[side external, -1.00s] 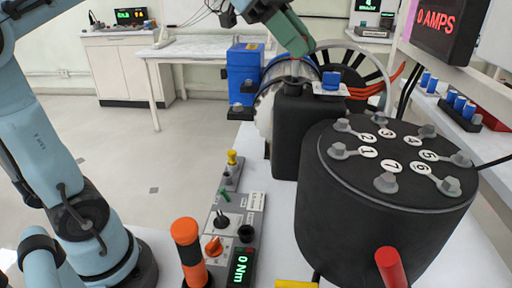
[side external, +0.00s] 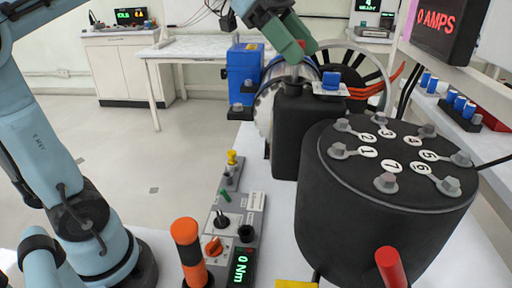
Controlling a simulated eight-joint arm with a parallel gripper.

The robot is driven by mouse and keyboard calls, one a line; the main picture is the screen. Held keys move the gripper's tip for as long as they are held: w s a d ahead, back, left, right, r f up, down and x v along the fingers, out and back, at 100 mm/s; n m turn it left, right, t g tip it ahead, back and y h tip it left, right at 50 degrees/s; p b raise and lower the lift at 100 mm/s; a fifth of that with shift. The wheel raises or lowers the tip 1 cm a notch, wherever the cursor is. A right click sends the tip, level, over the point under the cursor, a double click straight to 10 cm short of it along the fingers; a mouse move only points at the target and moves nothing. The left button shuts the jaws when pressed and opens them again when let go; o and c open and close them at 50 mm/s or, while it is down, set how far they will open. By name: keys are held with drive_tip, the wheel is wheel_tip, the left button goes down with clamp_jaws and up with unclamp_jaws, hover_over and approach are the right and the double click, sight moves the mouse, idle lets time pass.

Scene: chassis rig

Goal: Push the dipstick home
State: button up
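My gripper (side external: 301,48) has green fingers and is at the top centre, above the black tank (side external: 299,125). Its two fingers show apart, with a small red spot between their tips that I cannot identify. I cannot tell for sure which part is the dipstick. A yellow piece (side external: 295,285) is cut off by the bottom edge, in front of the black drum (side external: 335,215). A yellow-topped fitting (side external: 232,159) stands at the far end of the grey control panel (side external: 238,222). My gripper is far from both yellow parts.
The drum has several numbered bolts on its lid and a red handle (side external: 390,267) in front. An orange-and-black handle (side external: 188,250) stands left of the panel. A blue cap (side external: 331,81) sits beside the tank top.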

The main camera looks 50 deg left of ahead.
drive_tip(key=v, duration=1.2)
drive_tip(key=s+f+n+t+y, duration=0.2)
drive_tip(key=f+n+y, duration=0.2)
drive_tip(key=f, duration=1.2)
drive_tip(key=s+f+n+t+y, duration=0.1)
drive_tip(key=f+n+y, duration=0.3)
drive_tip(key=f+n, duration=0.5)
wheel_tip(320, 180, down, 7)
drive_tip(key=shift+s+d+r+n+t+y, duration=0.1)
drive_tip(key=shift+s+d+n+t+y, duration=0.25)
drive_tip(key=shift+s, duration=0.2)
